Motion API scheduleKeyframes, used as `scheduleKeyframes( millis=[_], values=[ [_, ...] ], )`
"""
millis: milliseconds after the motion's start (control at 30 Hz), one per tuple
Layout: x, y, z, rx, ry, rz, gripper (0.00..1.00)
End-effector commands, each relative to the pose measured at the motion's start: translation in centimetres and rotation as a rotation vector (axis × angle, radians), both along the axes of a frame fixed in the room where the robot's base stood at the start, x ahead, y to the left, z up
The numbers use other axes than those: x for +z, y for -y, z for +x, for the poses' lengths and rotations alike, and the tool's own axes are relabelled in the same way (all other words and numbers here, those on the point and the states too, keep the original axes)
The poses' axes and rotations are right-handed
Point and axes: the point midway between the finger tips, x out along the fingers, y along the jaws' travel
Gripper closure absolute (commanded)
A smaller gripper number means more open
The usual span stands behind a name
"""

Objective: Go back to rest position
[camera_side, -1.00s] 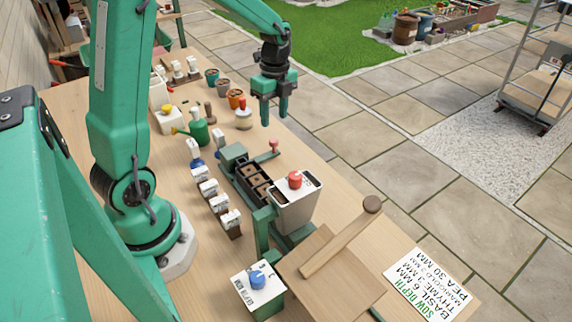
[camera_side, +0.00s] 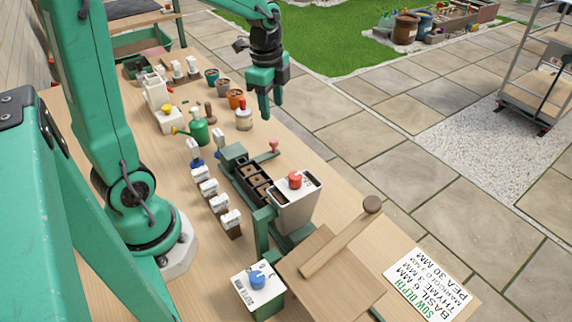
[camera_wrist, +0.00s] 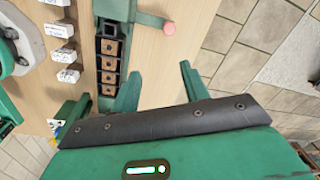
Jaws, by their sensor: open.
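My gripper (camera_side: 271,100) is open and empty in the side view.
A dark tray of brown soil blocks (camera_side: 254,182) stands mid-bench, beside a bin with a red knob (camera_side: 297,205) and several white-labelled packets (camera_side: 208,188). A green watering can (camera_side: 198,131) and small pots (camera_side: 236,99) stand farther back. A blue-knobbed box (camera_side: 258,285) is in front.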

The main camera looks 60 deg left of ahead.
Motion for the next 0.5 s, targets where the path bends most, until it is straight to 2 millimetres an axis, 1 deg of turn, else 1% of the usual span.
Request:
scheduleKeyframes(
  millis=[33, 200, 500],
  values=[
    [0.9, 0.6, -0.6, 0.046, 0.026, 0.0, 0.55],
    [2.9, 2.3, -2.5, 0.223, 0.1, -0.015, 0.55],
    [5.5, 4.8, -6.2, 0.531, 0.224, -0.086, 0.55]
  ],
)
